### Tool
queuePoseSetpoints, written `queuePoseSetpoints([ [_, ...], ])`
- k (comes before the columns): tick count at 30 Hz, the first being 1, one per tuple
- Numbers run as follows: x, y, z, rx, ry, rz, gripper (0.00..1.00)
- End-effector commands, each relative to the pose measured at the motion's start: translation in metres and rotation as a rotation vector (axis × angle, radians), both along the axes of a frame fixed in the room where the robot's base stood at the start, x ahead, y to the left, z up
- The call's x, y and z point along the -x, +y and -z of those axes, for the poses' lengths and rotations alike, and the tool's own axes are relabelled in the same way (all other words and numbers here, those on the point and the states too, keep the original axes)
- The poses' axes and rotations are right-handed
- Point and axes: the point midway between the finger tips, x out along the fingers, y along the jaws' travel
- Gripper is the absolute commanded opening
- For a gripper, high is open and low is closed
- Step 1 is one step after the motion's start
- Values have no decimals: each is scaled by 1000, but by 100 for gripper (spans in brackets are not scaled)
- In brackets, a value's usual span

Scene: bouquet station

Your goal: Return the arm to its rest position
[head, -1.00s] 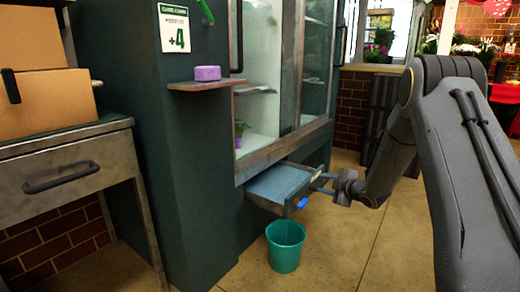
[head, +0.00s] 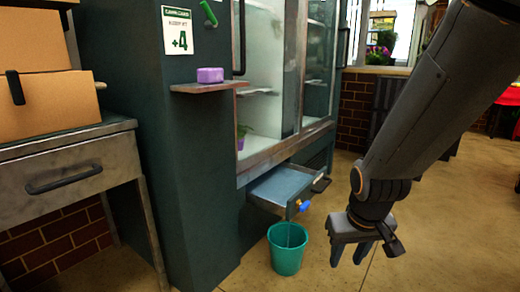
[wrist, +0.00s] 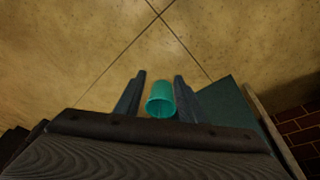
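My gripper (head: 350,254) hangs at the right of the head view, fingers pointing down, in front of and to the right of the cabinet's open drawer. The wrist view shows its two fingers (wrist: 159,92) spread apart with nothing held between them. The teal bucket shows beyond them, on the floor below. My arm reaches down from the top right of the head view and covers part of the background.
A drawer (head: 284,184) stands pulled out of the dark green cabinet (head: 135,90), with a blue part at its front. The teal bucket (head: 287,255) stands below it. A purple block (head: 210,75) sits on a small shelf (head: 208,88).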

Motion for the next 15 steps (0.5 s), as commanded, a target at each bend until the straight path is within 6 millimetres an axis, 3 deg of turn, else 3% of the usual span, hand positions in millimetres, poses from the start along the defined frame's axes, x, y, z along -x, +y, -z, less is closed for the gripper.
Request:
queuePoseSetpoints([
  [3, 37, 10, 0, -37, 62, 64, 36],
  [8, 43, 46, -12, -47, 75, -14, 36],
  [15, 70, 105, -32, -71, 114, -140, 36],
])
